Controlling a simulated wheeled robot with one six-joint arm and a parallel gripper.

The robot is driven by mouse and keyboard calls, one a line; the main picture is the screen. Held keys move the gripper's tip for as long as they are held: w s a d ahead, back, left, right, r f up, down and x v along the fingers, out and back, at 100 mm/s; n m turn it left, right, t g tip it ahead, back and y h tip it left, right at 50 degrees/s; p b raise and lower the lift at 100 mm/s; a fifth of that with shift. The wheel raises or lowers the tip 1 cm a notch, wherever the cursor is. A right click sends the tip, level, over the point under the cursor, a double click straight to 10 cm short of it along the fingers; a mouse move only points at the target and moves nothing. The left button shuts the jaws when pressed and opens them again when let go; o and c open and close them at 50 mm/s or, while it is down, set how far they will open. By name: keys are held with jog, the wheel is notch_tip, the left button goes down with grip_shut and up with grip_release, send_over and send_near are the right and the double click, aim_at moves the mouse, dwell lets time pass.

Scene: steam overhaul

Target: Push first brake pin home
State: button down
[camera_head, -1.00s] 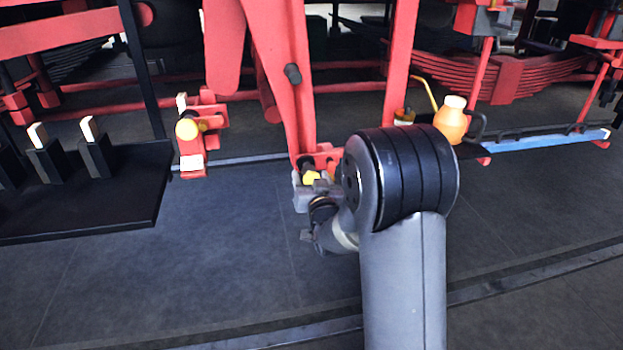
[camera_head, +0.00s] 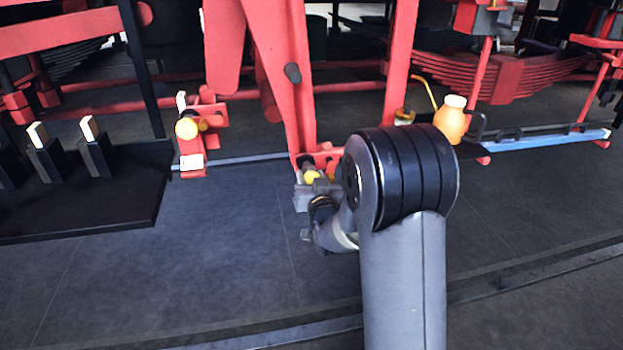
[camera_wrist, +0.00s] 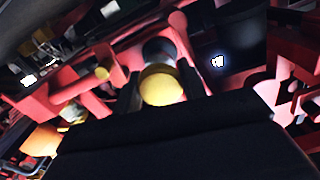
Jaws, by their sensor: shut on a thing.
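The yellow round head of a brake pin (camera_wrist: 162,86) sits between the two dark fingers of my gripper (camera_wrist: 161,92) in the wrist view. My gripper is shut on it. In the head view the same yellow head (camera_head: 312,177) shows at the foot of a red hanger (camera_head: 284,75), by a red bracket (camera_head: 325,157). My gripper (camera_head: 304,190) is partly hidden there behind my arm. A dark round opening or collar lies just behind the head in the wrist view. How deep the pin sits is hidden.
Another red bracket with a yellow round end (camera_head: 187,128) stands to the left. A black bench (camera_head: 90,205) with upright blocks is at far left. The floor in front is clear.

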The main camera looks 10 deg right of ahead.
aim_at(309, 170)
jog(key=shift+w+f+b, duration=0.1)
jog(key=shift+w+b, duration=0.8)
jog(key=shift+w, duration=0.35)
jog(key=shift+w+r, duration=0.15)
jog(key=shift+r, duration=0.15)
jog(key=c, duration=0.9)
grip_release()
jog(key=shift+w+f, duration=0.15)
jog(key=shift+o, duration=0.2)
jog(key=s, duration=1.1)
jog(key=shift+b, duration=0.3)
jog(key=shift+w, duration=0.2)
